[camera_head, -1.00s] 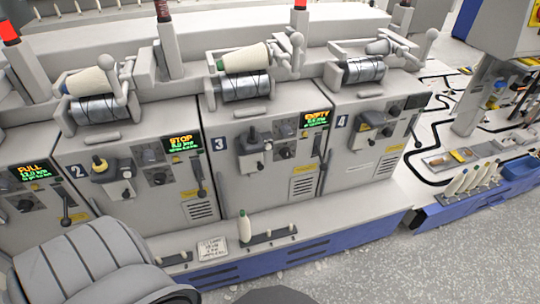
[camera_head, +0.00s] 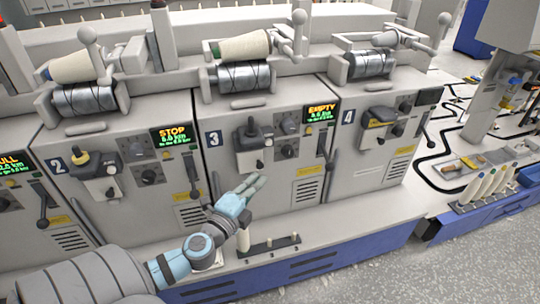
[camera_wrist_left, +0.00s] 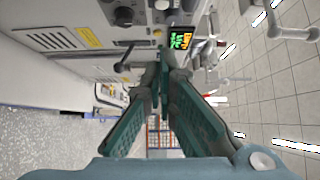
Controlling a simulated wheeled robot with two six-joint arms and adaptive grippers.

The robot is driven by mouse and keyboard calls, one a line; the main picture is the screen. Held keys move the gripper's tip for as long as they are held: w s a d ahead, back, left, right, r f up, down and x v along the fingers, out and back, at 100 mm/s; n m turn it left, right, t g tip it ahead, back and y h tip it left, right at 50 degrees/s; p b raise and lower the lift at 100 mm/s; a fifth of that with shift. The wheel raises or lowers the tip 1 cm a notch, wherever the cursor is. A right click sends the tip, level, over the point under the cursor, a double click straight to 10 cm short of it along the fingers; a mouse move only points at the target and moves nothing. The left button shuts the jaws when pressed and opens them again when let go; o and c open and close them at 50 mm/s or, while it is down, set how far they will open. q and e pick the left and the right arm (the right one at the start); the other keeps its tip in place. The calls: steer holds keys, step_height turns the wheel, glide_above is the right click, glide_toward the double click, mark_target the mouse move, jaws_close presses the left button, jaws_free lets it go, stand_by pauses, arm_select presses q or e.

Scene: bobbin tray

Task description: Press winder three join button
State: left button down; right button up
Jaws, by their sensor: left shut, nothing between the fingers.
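Winder three (camera_head: 225,170) stands mid-picture in the head view, marked with a 3 and with a green-orange display (camera_head: 320,113) reading EMPTY. A grey unit with a dark knob (camera_head: 252,130) sits on its front, beside several small dark controls (camera_head: 288,151). I cannot tell which of these is the join button. My left gripper (camera_head: 258,180) is shut and empty, a little below the grey unit and seemingly apart from the panel. In the left wrist view its fingers (camera_wrist_left: 165,65) come together with the panel and a lit display (camera_wrist_left: 181,40) beyond. My right gripper is not in view.
Winder two (camera_head: 110,200), its display reading STOP, is on the left; winder four (camera_head: 365,170) is on the right. A lever (camera_head: 329,172) stands out from winder three. A low ledge holds a peg rack (camera_head: 270,245) and a bobbin (camera_head: 243,240) below my gripper.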

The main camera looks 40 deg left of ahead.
arm_select(q)
steer(key=p, duration=0.2)
glide_toward(269, 142)
steer(key=w+d, duration=0.4)
steer(key=w, duration=0.1)
steer(key=w+a, duration=0.1)
steer(key=w+a+b, duration=0.1)
steer(key=a, duration=0.1)
steer(key=shift+a+f, duration=0.1)
steer(key=shift+f, duration=0.3)
